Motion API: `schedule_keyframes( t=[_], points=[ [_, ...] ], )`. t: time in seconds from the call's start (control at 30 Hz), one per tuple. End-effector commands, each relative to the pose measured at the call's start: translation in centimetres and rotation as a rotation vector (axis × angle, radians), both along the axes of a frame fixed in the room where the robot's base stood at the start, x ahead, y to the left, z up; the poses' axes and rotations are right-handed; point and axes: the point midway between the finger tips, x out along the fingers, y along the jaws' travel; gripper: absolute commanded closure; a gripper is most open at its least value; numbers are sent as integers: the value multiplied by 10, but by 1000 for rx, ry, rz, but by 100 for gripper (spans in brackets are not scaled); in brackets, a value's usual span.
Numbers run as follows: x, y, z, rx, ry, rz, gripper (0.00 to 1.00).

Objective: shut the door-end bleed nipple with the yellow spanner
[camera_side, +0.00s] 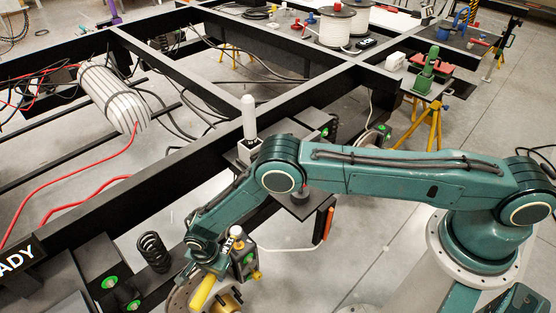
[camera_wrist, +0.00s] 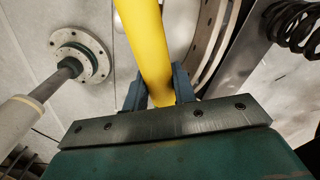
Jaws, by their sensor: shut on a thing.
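My gripper (camera_side: 212,264) is low at the near side of the black chassis frame, beside a wheel hub. It is shut on the yellow spanner (camera_side: 202,292), whose yellow length points down toward the hub in the side view. In the wrist view the spanner (camera_wrist: 147,40) runs up from between the two blue-grey fingers (camera_wrist: 160,92) and out of the top of the picture. The spanner's working end is out of the wrist view. I cannot make out the bleed nipple in either view, nor whether the spanner touches it.
A round hub with brass-coloured parts (camera_side: 228,303) is right beside the spanner; a curved rim (camera_wrist: 212,40) shows in the wrist view. A grey unit with a green button (camera_side: 249,259) stands close right. A black coil spring (camera_side: 154,252) is left. The black chassis beam (camera_side: 120,206) runs behind.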

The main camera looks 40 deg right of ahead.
Motion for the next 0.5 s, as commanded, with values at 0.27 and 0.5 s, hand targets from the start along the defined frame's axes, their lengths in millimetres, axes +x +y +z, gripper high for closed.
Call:
schedule_keyframes(
  t=[0.27, 0.5],
  points=[
    [-10, -7, -4, 1, -2, 88, 100],
    [-23, -16, -5, 0, -1, 202, 100]
  ],
)
